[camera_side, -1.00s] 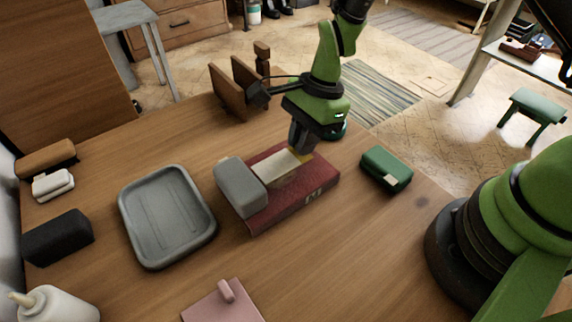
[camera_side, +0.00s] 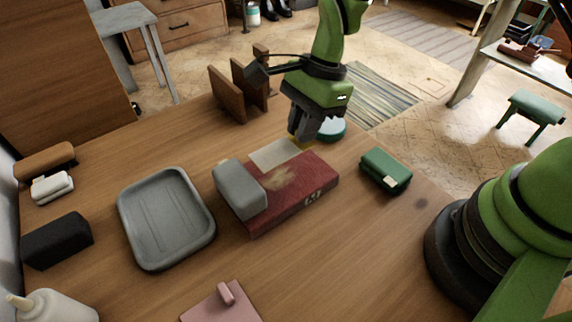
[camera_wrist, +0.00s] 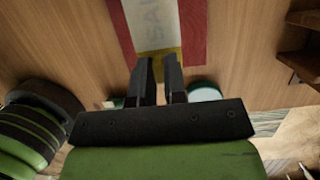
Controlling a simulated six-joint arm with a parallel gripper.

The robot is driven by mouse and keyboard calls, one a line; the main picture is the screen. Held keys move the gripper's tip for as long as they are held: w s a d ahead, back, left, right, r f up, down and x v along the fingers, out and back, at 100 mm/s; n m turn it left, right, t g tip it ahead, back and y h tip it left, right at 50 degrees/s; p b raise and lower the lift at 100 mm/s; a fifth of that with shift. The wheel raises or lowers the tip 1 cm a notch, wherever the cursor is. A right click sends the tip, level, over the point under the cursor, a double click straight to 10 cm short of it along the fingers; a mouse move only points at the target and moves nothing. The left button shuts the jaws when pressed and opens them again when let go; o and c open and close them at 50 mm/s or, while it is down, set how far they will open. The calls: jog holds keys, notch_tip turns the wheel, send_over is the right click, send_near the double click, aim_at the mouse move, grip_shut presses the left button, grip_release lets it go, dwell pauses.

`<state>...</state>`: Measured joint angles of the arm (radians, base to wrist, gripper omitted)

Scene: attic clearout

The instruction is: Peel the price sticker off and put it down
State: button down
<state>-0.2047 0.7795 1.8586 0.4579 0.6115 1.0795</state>
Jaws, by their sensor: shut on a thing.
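The red book (camera_side: 305,183) lies on the table, with a pale rough patch on its bared cover. The price sticker (camera_side: 273,154), a cream strip with a yellow end tab, shows above the book's far edge, clear of that patch. My gripper (camera_side: 302,138) is shut on the yellow tab. In the wrist view, the sticker (camera_wrist: 150,25) shows faint lettering and hangs out from between my fingers (camera_wrist: 158,65) over the red book (camera_wrist: 192,25). Whether any edge of it still touches the book I cannot tell.
A grey block (camera_side: 240,188) sits on the book's left end. A grey tray (camera_side: 122,215) is to the left, empty. A green box (camera_side: 385,170) is right, a teal round thing (camera_side: 332,130) behind my gripper, and a wooden rack (camera_side: 228,95) at the back.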

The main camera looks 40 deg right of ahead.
jog(key=shift+d+r+n, duration=0.2)
jog(key=shift+r+n, duration=0.05)
jog(key=shift+n, duration=0.35)
jog(key=s+d+r+n+g+h, duration=0.25)
jog(key=d+r+n, duration=0.4)
jog(key=n, duration=0.75)
jog(key=m+t+h, duration=0.1)
jog(key=m+t, duration=0.5)
jog(key=m, duration=2.8)
send_over(173, 230)
notch_tip(173, 230, down, 7)
jog(key=shift+s+f+n, duration=0.25)
jog(key=shift+s+n, duration=0.15)
jog(key=shift+s, duration=0.15)
jog(key=shift+f, duration=3.55)
